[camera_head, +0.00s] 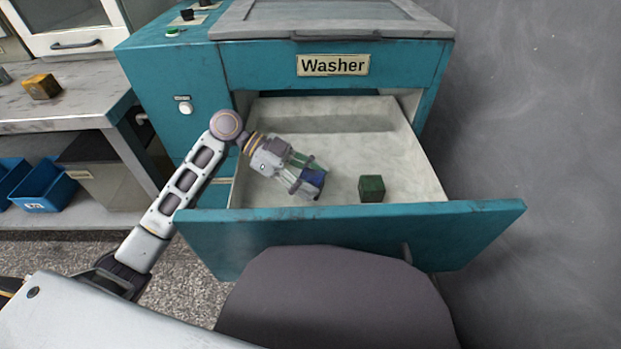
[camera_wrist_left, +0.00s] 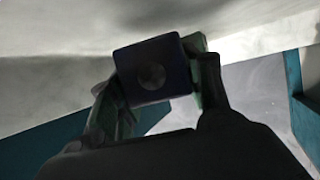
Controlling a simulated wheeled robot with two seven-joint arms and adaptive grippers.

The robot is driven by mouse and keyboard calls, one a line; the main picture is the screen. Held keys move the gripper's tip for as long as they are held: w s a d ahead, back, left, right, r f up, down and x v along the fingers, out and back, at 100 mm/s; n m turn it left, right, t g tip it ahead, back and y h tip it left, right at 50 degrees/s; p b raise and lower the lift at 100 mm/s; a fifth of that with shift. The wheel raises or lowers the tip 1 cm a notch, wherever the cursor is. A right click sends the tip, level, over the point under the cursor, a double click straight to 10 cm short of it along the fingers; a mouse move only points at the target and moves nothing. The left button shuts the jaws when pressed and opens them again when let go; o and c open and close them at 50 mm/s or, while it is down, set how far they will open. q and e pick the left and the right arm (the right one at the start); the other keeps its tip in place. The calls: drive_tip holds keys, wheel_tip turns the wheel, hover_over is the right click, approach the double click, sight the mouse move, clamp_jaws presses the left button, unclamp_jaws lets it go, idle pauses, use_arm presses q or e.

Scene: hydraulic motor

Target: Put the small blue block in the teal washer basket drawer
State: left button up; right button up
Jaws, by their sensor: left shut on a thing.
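The small blue block (camera_head: 313,178) is between the fingers of my left gripper (camera_head: 308,178), which is shut on it. In the left wrist view the blue block (camera_wrist_left: 154,70) shows a dark face with a round mark, and the fingers (camera_wrist_left: 160,90) flank it. The teal washer (camera_head: 290,60) has its basket drawer (camera_head: 350,232) pulled open, with a pale inside. My left gripper holds the block over the drawer's left-middle part. I cannot tell whether the block touches the drawer floor. My right gripper is not in view.
A dark green block (camera_head: 371,188) lies in the drawer, right of my left gripper, near the front panel. The drawer floor at the right and back is clear. A grey workbench (camera_head: 60,110) with a yellow block (camera_head: 41,86) stands at the left, with blue bins (camera_head: 48,187) below.

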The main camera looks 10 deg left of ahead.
use_arm(q)
drive_tip(key=shift+f, duration=0.35)
drive_tip(key=o, duration=1.3)
drive_tip(key=shift+r, duration=0.1)
